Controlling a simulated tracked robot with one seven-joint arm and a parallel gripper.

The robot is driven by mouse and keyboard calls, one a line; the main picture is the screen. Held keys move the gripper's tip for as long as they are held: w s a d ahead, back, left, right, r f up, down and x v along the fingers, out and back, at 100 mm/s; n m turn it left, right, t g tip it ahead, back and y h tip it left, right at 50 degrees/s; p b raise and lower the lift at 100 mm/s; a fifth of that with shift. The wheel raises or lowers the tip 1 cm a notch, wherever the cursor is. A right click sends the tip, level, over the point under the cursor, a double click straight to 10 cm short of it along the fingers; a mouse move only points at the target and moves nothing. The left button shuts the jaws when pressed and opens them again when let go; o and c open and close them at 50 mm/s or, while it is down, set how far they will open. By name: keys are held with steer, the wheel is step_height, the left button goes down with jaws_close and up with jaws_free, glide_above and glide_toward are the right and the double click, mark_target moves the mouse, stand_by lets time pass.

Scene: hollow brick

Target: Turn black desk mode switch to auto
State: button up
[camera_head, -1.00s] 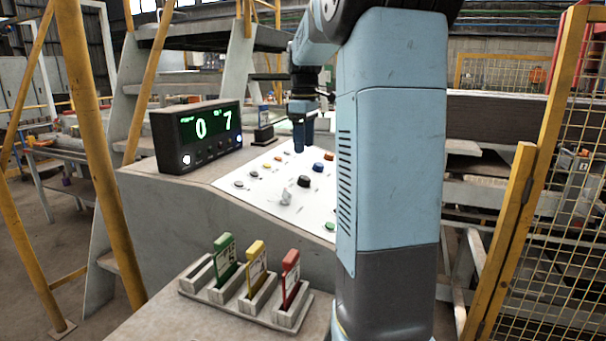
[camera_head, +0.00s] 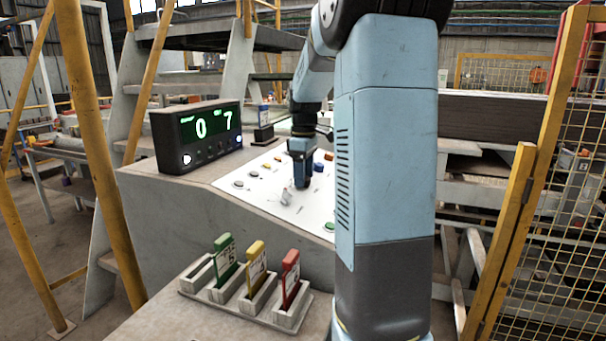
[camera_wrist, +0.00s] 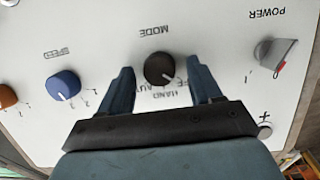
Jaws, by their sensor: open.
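The black mode switch (camera_wrist: 159,68) is a round knob on the white panel, under the upside-down word MODE in the wrist view. Its white pointer mark lies at its lower right in that picture. The labels HAND, OFF and AUTO below it are partly hidden by my gripper. My gripper (camera_wrist: 161,87) is open, with one finger on each side of the knob, a visible gap to each. In the head view my gripper (camera_head: 302,184) is low over the desk panel and hides the black switch. Whether the fingertips touch the panel cannot be told.
A blue speed knob (camera_wrist: 62,86) and an orange knob (camera_wrist: 7,96) sit on one side, a grey power switch (camera_wrist: 274,55) on the other. A black display (camera_head: 198,137) reads 0 and 7. A holder (camera_head: 262,318) with green, yellow and red cards stands in front.

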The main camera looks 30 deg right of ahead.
steer(key=c, duration=1)
steer(key=shift+a, duration=0.1)
steer(key=shift+c, duration=0.2)
steer(key=shift+m, duration=0.3)
steer(key=m, duration=0.2)
steer(key=m+y, duration=0.1)
steer(key=m, duration=0.1)
steer(key=shift+w+d+g, duration=0.1)
steer(key=shift+d+g, duration=0.15)
steer(key=shift+g, duration=0.05)
steer(key=m+y, duration=0.1)
steer(key=m, duration=0.4)
steer(key=shift+d+m+y, duration=0.2)
steer(key=shift+m+y, duration=0.1)
steer(key=shift+y, duration=0.1)
steer(key=m+y, duration=0.1)
steer(key=m, duration=0.3)
steer(key=shift+d+f, duration=0.1)
steer(key=shift+d, duration=0.05)
steer(key=m, duration=0.1)
steer(key=m+t, duration=0.1)
steer(key=m, duration=0.1)
steer(key=m+y, duration=0.1)
steer(key=m, duration=0.1)
steer(key=shift+s+d, duration=0.15)
steer(key=shift+s, duration=0.1)
steer(key=shift+f+m+t, duration=0.1)
steer(key=shift+m+t, duration=0.2)
